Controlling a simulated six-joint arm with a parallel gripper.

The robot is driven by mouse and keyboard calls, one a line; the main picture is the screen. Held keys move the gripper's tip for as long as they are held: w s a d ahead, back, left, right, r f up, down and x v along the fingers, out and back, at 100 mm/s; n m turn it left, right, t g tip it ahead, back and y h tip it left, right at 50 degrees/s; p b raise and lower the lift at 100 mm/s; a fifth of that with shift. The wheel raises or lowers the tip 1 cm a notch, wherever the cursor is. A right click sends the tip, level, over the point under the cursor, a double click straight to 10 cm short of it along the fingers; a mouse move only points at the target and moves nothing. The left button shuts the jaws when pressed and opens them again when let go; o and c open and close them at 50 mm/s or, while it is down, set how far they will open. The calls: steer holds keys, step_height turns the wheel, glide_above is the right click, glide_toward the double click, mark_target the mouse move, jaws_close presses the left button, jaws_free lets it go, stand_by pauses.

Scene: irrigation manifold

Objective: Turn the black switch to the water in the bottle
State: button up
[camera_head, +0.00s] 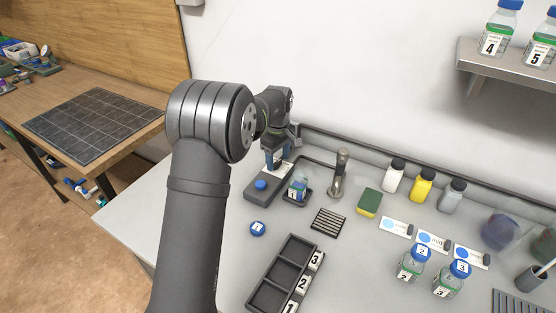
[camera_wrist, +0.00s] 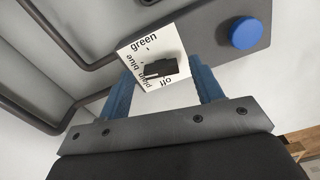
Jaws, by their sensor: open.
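In the wrist view, the black switch (camera_wrist: 160,68) sits on a white label plate (camera_wrist: 132,50). I read "green", "blue" and "oil" on the plate; another word looks like "plain". I cannot tell for sure which word the switch points to. My gripper (camera_wrist: 163,88) is open, with its blue fingers on either side of the switch; contact is not clear. In the head view, my gripper (camera_head: 272,159) is over the grey manifold base (camera_head: 254,196) and hides the switch. A bottle marked 1 (camera_head: 298,188) stands uncapped on a small dark tray just right of the base.
A blue button (camera_head: 260,184) is on the base, also in the wrist view (camera_wrist: 245,33). A loose blue cap (camera_head: 257,228), a rack (camera_head: 283,270) with numbered slots, a drain grille (camera_head: 328,222) and a metal tap (camera_head: 340,176) are nearby. Capped bottles (camera_head: 411,264) stand at right.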

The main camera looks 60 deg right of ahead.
steer(key=shift+f, duration=0.6)
steer(key=c, duration=1)
steer(key=shift+m, duration=1.4)
steer(key=o, duration=1)
steer(key=shift+r, duration=0.1)
